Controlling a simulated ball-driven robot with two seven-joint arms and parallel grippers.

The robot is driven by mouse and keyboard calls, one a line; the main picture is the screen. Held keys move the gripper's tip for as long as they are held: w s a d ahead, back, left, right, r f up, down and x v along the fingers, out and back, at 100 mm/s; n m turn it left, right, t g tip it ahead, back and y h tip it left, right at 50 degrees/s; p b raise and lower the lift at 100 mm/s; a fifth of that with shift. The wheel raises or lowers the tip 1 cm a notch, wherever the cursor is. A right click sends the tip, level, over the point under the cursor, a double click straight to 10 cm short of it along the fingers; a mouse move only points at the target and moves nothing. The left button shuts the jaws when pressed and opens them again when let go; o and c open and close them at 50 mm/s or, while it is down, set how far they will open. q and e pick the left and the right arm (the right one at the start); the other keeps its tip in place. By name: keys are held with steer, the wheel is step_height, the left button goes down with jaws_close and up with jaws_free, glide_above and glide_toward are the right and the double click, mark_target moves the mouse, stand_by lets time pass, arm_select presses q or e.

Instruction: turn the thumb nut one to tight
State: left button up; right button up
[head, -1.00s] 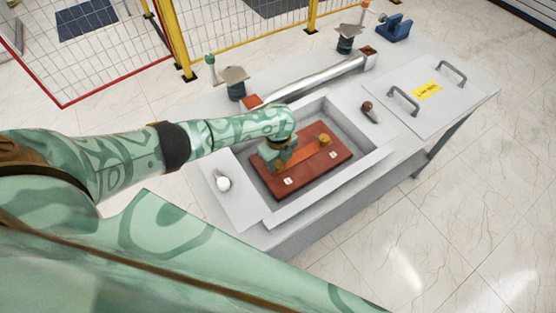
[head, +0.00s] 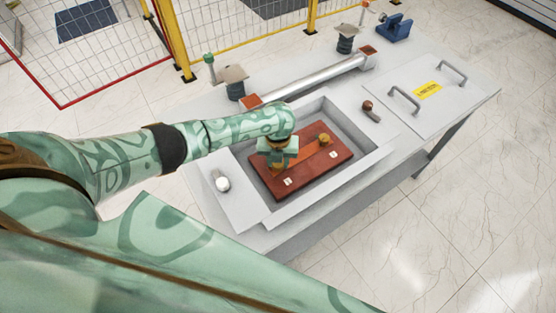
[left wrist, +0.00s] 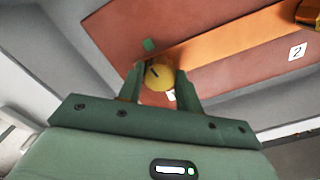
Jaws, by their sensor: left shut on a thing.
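The brown-red board (head: 312,178) lies in the recessed grey tray (head: 352,118), with an orange bar (head: 307,155) across it. The brass-yellow thumb nut one (left wrist: 158,76) sits at one end of the bar; in the left wrist view it shows a dark mark on its top. My left gripper (left wrist: 160,82) is shut on it, one finger on each side. In the head view this gripper (head: 276,168) points down and hides most of the nut. A second yellow thumb nut (head: 325,138) stands free at the bar's other end. My right gripper is not in view.
White label plates (head: 288,182) lie on the board; one (left wrist: 297,52) reads 2. A small green mark (left wrist: 150,45) is close to the held nut. A brown-knobbed lever (head: 370,110), a white knob (head: 222,184) and a silver pipe (head: 315,79) surround the tray.

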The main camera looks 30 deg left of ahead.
arm_select(q)
steer(key=shift+m, duration=0.4)
steer(key=o, duration=1)
step_height(320, 180, up, 16)
steer(key=p, duration=0.5)
steer(key=shift+r, duration=0.2)
steer(key=shift+s, duration=0.1)
